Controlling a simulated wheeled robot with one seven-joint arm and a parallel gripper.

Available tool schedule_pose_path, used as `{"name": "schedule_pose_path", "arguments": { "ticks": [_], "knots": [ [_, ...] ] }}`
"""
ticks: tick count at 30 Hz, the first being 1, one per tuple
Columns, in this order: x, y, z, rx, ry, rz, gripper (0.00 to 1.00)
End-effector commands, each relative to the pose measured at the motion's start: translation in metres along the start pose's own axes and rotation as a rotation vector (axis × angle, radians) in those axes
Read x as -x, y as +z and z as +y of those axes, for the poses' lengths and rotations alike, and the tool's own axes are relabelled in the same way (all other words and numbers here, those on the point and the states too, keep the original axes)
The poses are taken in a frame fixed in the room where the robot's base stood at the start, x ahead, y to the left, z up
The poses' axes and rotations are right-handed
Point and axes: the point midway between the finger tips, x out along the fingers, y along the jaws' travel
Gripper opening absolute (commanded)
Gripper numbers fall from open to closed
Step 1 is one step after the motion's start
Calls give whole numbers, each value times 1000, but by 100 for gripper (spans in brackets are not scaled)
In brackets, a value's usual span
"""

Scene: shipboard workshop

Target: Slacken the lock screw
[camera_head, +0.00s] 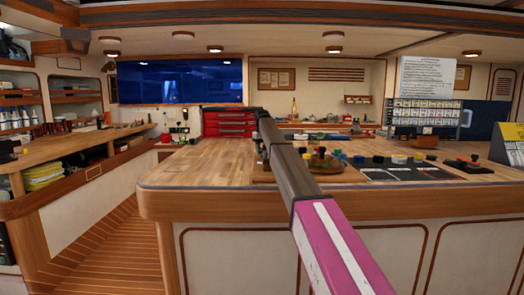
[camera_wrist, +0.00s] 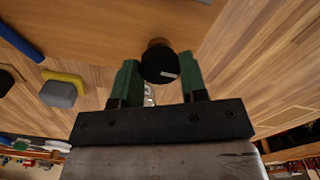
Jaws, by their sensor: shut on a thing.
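In the wrist view a round black knob (camera_wrist: 160,65) with a small white mark on its face sits between the two green fingers of my gripper (camera_wrist: 159,69). A short brown part shows just beyond it. I take the knob to be the lock screw's head. My gripper is shut on it, one finger on each side. A bit of bright metal shows between the fingers below the knob.
A grey block with a yellow edge (camera_wrist: 62,90) and a blue bar (camera_wrist: 20,42) lie left of my gripper in the wrist view. In the head view, several small coloured parts and a dark mat (camera_head: 400,174) are right of my arm. The bench's left part is clear.

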Motion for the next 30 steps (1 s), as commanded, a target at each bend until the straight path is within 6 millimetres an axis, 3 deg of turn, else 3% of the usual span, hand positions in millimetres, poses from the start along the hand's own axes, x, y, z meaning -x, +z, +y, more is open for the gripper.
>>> {"name": "schedule_pose_path", "arguments": {
  "ticks": [3,4,6,20,30],
  "knots": [
    [1,-1,0,2,0,2,16],
    [1,-1,0,2,0,2,49],
    [1,-1,0,1,0,2,65],
    [10,-1,0,0,0,2,65],
    [64,-2,0,0,1,3,65]
  ]
}}
